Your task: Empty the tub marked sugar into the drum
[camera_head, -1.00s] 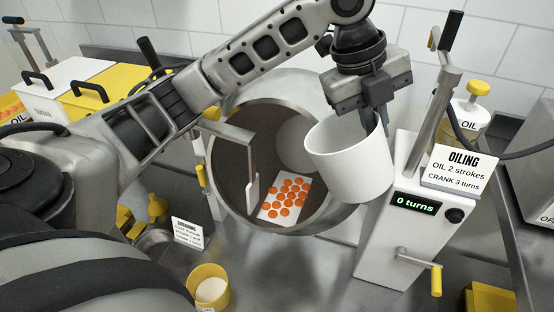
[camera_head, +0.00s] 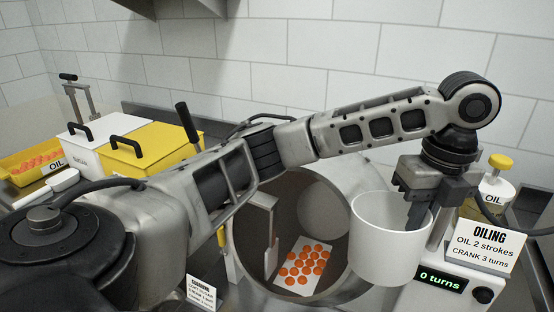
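My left gripper (camera_head: 421,203) is at the right, pointing down at the rim of a plain white tub (camera_head: 388,258). A dark finger shows inside the tub's mouth, and the gripper appears shut on its wall. The tub is about upright and overlaps the right edge of the drum's mouth in this view. No marking shows on its visible side, and its contents are hidden. The metal drum (camera_head: 352,187) lies with its round mouth toward me. Inside it, orange gummies lie on a white sheet (camera_head: 291,284). My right gripper is not in view.
An oiling sign (camera_head: 485,246) and a counter reading "0 turns" (camera_head: 440,280) stand right of the tub, with an oil bottle (camera_head: 494,185) behind. Lidded white (camera_head: 85,150) and yellow (camera_head: 150,150) boxes stand at the left. A bracket (camera_head: 259,225) stands at the drum's mouth.

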